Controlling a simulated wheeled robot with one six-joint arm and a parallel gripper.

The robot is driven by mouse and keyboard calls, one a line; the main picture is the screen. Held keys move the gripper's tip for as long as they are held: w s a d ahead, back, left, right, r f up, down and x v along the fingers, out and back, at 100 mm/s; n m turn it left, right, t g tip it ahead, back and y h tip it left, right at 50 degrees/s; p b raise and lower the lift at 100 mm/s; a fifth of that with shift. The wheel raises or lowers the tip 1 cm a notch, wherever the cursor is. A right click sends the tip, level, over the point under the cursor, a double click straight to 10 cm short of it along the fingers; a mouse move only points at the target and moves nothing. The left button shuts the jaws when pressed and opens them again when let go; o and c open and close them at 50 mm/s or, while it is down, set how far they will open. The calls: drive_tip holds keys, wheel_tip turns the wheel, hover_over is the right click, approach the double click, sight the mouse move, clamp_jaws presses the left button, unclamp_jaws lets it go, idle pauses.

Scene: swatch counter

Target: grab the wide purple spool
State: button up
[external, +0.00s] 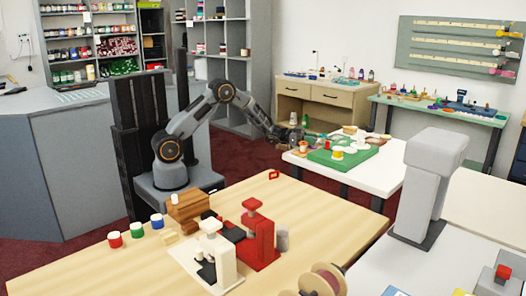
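My arm reaches right from its base, and my gripper (293,135) is over the near left corner of the white table. It is small and dark here, and I cannot tell whether it is open or shut. Small spool-like items lie close to it, among them a white and orange one (303,147). No wide purple spool can be clearly made out. A large spool (322,279) with pale flanges and a dull reddish winding is cut off at the bottom edge, far from my gripper.
The white table (330,178) bears a green mat (340,163) with several small items. The wooden table (340,212) in front holds red and white devices, a wooden block (187,206) and red, green and blue spools. A grey machine (428,185) stands at right.

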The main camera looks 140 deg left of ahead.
drive_tip(key=shift+c, duration=0.7)
